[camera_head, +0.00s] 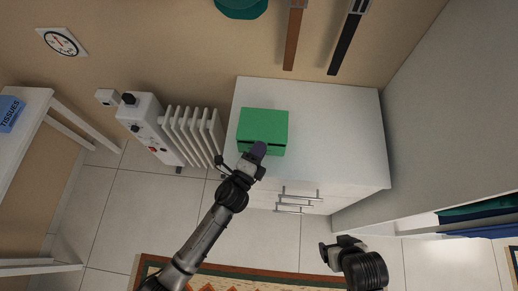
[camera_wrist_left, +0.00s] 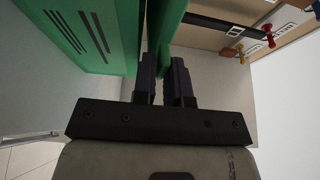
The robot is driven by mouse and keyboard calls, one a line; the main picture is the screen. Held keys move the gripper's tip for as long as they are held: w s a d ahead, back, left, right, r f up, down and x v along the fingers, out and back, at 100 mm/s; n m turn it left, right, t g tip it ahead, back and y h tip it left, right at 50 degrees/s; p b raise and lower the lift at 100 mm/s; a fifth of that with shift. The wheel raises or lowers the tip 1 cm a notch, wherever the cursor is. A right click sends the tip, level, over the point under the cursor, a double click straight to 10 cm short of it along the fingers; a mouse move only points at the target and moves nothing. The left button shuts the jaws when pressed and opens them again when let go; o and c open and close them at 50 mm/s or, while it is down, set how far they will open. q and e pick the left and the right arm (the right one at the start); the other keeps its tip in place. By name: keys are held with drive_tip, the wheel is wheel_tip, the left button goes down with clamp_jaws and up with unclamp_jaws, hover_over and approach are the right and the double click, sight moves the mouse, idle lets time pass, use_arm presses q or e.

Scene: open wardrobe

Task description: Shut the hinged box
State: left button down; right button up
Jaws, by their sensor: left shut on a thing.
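The green hinged box (camera_head: 264,124) sits on the white drawer cabinet, its lid side facing up in the head view. A dark gap runs along its front edge, so the lid looks slightly ajar. My left gripper (camera_head: 258,150) is at this front edge. In the left wrist view the fingers (camera_wrist_left: 165,80) are shut on a green panel edge that looks like the lid (camera_wrist_left: 166,25). The slotted box body (camera_wrist_left: 90,35) is beside it, across a dark gap. My right gripper (camera_head: 326,252) is low, away from the box; its finger opening is unclear.
The white cabinet top (camera_head: 335,130) is clear right of the box. Drawer handles (camera_head: 298,192) stick out below its front edge. A white radiator (camera_head: 190,130) stands to the left. A brown belt (camera_head: 294,40) and a black belt (camera_head: 345,40) hang at the back.

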idle(0.5)
use_arm(q)
drive_tip(key=c, duration=1.3)
unclamp_jaws()
drive_tip(key=shift+w, duration=0.15)
drive_tip(key=shift+o, duration=0.8)
drive_tip(key=shift+f, duration=0.15)
drive_tip(key=shift+a+f, duration=0.1)
